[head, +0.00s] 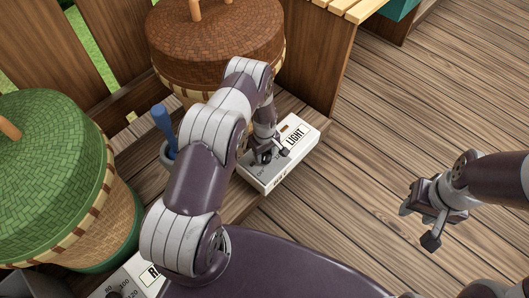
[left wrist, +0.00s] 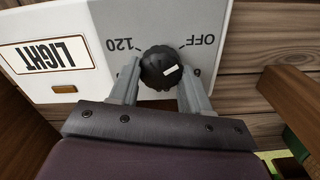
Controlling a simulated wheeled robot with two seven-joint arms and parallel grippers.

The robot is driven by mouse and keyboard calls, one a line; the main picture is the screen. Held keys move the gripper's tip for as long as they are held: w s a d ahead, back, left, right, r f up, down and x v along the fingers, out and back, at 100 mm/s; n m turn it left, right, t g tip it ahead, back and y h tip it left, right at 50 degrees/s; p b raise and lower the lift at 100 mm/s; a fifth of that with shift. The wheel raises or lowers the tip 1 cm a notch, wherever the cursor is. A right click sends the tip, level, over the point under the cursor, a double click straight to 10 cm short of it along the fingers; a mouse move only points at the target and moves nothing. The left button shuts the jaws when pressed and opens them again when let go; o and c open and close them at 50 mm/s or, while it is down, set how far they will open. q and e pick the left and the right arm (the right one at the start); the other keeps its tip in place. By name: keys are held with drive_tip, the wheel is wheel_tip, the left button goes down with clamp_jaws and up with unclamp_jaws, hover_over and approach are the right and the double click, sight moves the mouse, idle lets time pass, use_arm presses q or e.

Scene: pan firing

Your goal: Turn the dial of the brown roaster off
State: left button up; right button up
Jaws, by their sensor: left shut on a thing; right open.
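The brown roaster (head: 215,45) is a basket-like drum with a brown woven lid at the top of the head view. A white and grey control box (head: 262,181) marked LIGHT lies in front of it. In the left wrist view its black dial (left wrist: 158,62) sits between the upside-down labels 120 and OFF. The dial's white mark points right and slightly up, on the OFF side. My left gripper (left wrist: 160,88) is shut on the dial, one finger on each side; in the head view the arm partly hides it. My right gripper (head: 424,214) is open and empty over the deck.
A green-lidded roaster (head: 48,150) stands at the left, with another control box (head: 150,279) partly hidden by my arm. A cup with a blue-handled tool (head: 163,122) stands between the roasters. The plank deck (head: 400,110) at right is clear.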

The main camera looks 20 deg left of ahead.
sight(265, 154)
use_arm(q)
drive_tip(key=o, duration=1.1)
drive_tip(key=shift+c, duration=0.2)
wheel_tip(265, 154, up, 13)
drive_tip(key=p, duration=0.6)
drive_tip(key=shift+f, duration=0.2)
